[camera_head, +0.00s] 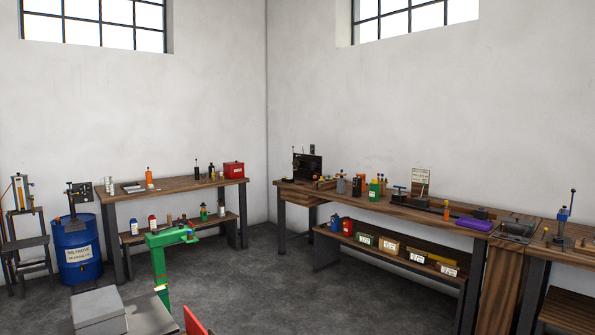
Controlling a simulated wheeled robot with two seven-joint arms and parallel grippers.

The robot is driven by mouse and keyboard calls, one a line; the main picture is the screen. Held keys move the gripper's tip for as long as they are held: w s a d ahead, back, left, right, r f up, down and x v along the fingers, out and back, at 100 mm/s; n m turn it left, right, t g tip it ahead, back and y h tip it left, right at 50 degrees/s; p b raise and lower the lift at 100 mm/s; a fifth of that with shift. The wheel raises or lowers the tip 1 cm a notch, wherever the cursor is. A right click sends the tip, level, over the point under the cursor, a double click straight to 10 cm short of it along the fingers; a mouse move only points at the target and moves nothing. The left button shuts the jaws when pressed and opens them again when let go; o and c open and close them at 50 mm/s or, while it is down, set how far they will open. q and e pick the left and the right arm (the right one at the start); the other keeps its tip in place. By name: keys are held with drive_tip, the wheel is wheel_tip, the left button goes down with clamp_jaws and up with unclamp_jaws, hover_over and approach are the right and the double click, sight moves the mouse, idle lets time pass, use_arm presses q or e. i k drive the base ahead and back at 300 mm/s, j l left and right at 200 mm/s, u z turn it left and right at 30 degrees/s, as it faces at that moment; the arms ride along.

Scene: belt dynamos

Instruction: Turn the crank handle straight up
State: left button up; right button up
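No crank handle can be made out for certain at this distance. Several small devices with upright parts stand around the room. A dark device with a black panel (308,165) is at the far end of the right workbench. A blue device with a thin upright rod (564,213) is at the right edge. Neither of my grippers is in view.
A left workbench (170,187) and a long right workbench (400,206) line the walls, with bottles, boxes and tools on them. A green stand (159,265) and a grey box (98,308) are in the near foreground. The middle floor (270,290) is clear.

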sight(296, 162)
drive_tip(key=i+l+z, duration=0.65)
drive_tip(key=i+l, duration=0.15)
drive_tip(key=i, duration=0.3)
drive_tip(key=i+l, duration=0.2)
drive_tip(key=i, duration=0.3)
drive_tip(key=i+l, duration=0.15)
drive_tip(key=i, duration=0.3)
drive_tip(key=i+j+u, duration=0.25)
drive_tip(key=i+u, duration=0.15)
drive_tip(key=i, duration=0.3)
drive_tip(key=i+u, duration=0.4)
drive_tip(key=i, duration=0.25)
drive_tip(key=i+l+u, duration=0.1)
drive_tip(key=i+u, duration=0.3)
drive_tip(key=i, duration=0.3)
drive_tip(key=i+z, duration=0.1)
drive_tip(key=i, duration=0.55)
drive_tip(key=i+z, duration=0.1)
drive_tip(key=i, duration=0.6)
drive_tip(key=i+j+z, duration=0.1)
drive_tip(key=i, duration=0.55)
drive_tip(key=j, duration=0.1)
